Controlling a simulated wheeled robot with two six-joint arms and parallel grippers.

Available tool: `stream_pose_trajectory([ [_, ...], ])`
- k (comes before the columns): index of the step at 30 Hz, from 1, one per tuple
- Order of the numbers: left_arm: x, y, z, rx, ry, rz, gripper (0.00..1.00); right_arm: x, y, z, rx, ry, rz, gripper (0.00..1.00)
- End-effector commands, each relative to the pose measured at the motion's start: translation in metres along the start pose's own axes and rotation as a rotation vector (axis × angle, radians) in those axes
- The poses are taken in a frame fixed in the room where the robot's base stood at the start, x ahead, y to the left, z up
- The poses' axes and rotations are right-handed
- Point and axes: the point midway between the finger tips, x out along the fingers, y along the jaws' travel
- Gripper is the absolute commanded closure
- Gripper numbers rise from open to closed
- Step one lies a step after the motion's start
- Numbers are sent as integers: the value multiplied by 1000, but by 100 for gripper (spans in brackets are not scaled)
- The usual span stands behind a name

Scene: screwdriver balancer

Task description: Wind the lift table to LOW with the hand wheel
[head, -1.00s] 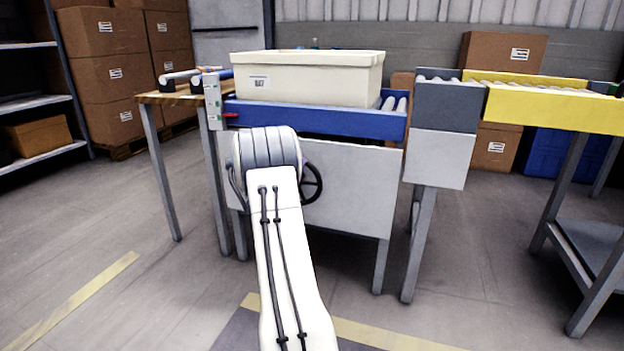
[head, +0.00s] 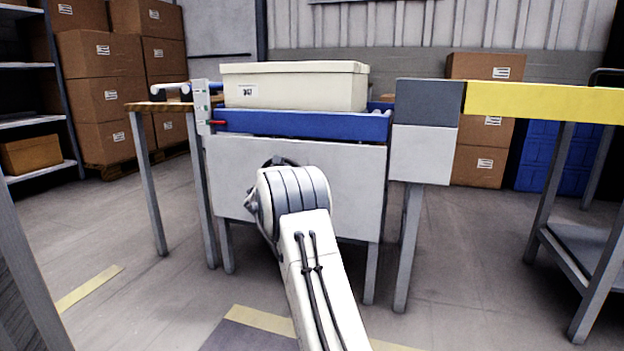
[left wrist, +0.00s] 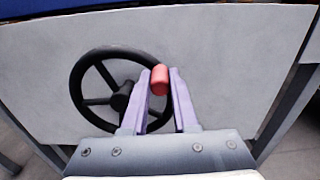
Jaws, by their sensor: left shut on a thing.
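The lift table has a blue top frame (head: 300,124) above a pale grey front panel (head: 345,185). A cream bin (head: 295,88) sits on it. A light scale post (head: 202,108) with green marks stands at its left, and a red pointer (head: 216,122) shows near its lower part. The black hand wheel (left wrist: 78,82) is on the front panel, mostly hidden by my arm in the head view. In the left wrist view, my left gripper (left wrist: 159,84) is shut on the wheel's red handle (left wrist: 159,75), at the wheel's upper right. My right gripper is not in view.
A side table (head: 148,107) with rollers stands at the left. A grey block on a leg (head: 428,105) and a yellow-sided conveyor (head: 540,102) stand at the right. Cardboard boxes (head: 100,100) are stacked behind. The floor in front is open.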

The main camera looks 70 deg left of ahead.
Motion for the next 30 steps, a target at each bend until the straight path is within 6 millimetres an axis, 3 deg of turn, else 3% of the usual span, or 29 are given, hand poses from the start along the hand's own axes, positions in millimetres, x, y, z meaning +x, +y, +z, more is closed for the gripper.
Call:
stream_pose_trajectory([
  [14, 0, 4, 0, 12, -1, 1, 100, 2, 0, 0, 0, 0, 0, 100],
  [15, 0, 4, 0, 12, -1, 1, 57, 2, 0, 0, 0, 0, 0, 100],
  [16, 0, 4, 0, 12, -1, 2, 46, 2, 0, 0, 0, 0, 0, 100],
  [30, -10, 6, 1, 10, 2, 6, 43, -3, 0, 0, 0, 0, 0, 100],
])
